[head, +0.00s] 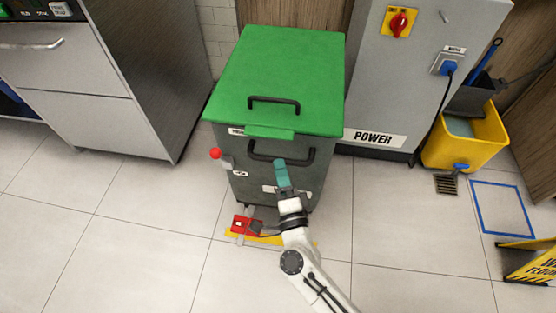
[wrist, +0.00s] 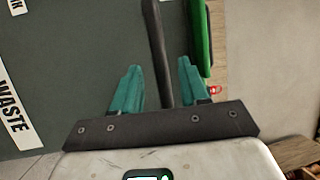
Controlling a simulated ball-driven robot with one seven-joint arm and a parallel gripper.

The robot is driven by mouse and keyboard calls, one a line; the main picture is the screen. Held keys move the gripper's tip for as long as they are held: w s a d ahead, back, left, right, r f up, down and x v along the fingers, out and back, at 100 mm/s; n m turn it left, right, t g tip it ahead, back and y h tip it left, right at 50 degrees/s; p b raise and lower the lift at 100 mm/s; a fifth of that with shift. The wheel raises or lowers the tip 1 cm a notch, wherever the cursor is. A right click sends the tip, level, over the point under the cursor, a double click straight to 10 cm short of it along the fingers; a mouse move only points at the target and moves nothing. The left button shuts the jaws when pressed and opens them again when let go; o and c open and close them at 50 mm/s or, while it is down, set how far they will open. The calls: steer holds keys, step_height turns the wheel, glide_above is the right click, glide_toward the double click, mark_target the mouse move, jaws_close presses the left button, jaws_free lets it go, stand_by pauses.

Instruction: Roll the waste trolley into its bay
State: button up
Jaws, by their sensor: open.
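The waste trolley (head: 235,187) is a dark grey bin with a green lid (head: 285,70), standing upright between a steel appliance and a grey cabinet. One black handle lies on the lid; another black handle (head: 262,153) is on the front. In the wrist view the black handle bar (wrist: 155,40) runs between the two teal fingers of my gripper (wrist: 160,68), with visible gaps on both sides. The jaws are open. A WASTE label (wrist: 13,118) shows on the trolley's front.
A red pedal (head: 241,224) and yellow floor marking (head: 270,240) lie at the trolley's foot. A red knob (head: 215,153) sticks out at its left. The steel appliance (head: 130,130) and POWER cabinet (head: 395,95) flank it. A yellow mop bucket (head: 480,150) stands right. The front floor is mostly clear.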

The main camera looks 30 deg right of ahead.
steer(key=shift+x, duration=1.85)
steer(key=shift+c, duration=0.2)
jaws_close()
